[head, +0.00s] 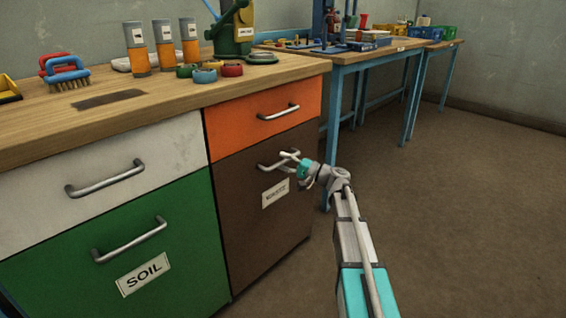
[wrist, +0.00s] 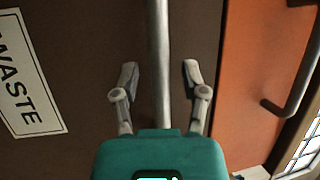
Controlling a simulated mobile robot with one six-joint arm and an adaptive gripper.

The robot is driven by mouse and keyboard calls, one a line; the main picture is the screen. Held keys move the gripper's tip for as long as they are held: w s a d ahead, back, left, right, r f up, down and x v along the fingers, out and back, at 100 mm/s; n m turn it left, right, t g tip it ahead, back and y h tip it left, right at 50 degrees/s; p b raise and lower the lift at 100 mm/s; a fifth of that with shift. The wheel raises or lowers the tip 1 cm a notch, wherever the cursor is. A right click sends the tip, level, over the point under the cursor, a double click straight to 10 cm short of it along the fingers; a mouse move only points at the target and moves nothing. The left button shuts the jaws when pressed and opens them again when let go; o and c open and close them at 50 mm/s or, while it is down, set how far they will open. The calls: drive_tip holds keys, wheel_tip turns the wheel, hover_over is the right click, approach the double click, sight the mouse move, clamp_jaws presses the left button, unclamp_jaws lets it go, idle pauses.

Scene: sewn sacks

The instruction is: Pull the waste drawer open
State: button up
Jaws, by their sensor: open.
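The waste drawer (head: 262,222) is the large brown front at the lower right of the cabinet, and it looks shut. Its label (head: 275,193) also shows in the wrist view (wrist: 27,80), reading WASTE. Its metal bar handle (head: 270,163) runs up the middle of the wrist view (wrist: 159,60). My gripper (head: 290,157) is at this handle. In the wrist view my gripper (wrist: 159,80) is open, with one finger on each side of the bar and a gap visible on both sides. The teal gripper body hides the lower part of the handle there.
An orange drawer (head: 262,112) with its own handle (head: 279,112) is just above. A green SOIL drawer (head: 120,245) and a white drawer (head: 95,170) are to the left. A blue-legged table (head: 335,130) stands behind. The floor (head: 470,200) at right is clear.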

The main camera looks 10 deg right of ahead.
clamp_jaws()
drive_tip(key=shift+a, duration=0.15)
drive_tip(key=shift+s, duration=0.15)
